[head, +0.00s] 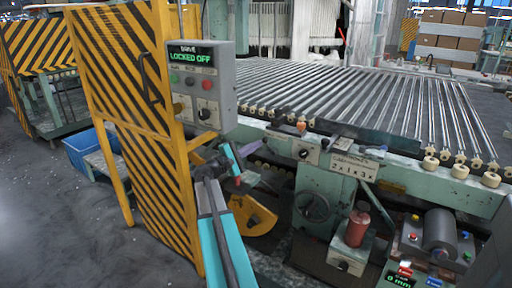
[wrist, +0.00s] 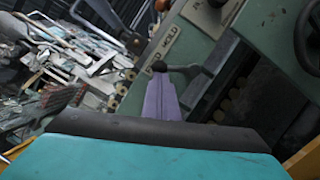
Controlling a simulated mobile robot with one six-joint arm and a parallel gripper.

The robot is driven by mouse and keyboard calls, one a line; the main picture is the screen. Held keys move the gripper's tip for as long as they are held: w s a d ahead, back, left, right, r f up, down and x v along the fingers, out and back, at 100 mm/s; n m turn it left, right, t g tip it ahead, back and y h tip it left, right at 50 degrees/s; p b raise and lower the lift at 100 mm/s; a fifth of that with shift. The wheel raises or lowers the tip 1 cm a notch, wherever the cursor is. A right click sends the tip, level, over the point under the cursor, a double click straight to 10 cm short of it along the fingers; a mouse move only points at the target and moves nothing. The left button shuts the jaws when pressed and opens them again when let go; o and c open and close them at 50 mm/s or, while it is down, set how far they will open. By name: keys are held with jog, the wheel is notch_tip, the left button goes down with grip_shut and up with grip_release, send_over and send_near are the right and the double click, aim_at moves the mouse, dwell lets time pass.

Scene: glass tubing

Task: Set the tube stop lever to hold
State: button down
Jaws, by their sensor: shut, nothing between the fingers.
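The tube stop lever (wrist: 185,70) shows in the wrist view as a dark arm with a round black knob (wrist: 159,66) at its left end. Behind it is a pale label strip (wrist: 172,42) on the green machine panel; HOLD is readable toward its upper end, and the lower word is partly hidden. The knob appears nearer the lower word. My gripper (wrist: 160,84) is shut and empty, its lavender fingers pointing at the knob; I cannot tell whether they touch it. In the head view my gripper (head: 266,176) is beside the machine front, and the lever cannot be made out.
A yellow-black striped guard (head: 150,140) and a grey control box (head: 203,85) reading LOCKED OFF stand close to my arm. The roller conveyor (head: 400,100) lies behind. A handwheel (head: 313,206) and a red cylinder (head: 357,228) are to the right. Open floor (head: 60,220) is left.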

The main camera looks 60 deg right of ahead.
jog(key=shift+s, duration=0.1)
jog(key=s+r+m+t+y+b, duration=0.1)
jog(key=s+r+m+y+b, duration=0.1)
jog(key=s+m+b, duration=0.4)
jog(key=shift+r+m+y, duration=0.3)
jog(key=shift+m+y, duration=0.4)
jog(key=shift+m, duration=1.7)
jog(key=p+v, duration=0.1)
jog(key=v, duration=1.3)
jog(key=shift+s, duration=0.2)
jog(key=shift+r+t, duration=0.1)
jog(key=shift+t, duration=0.2)
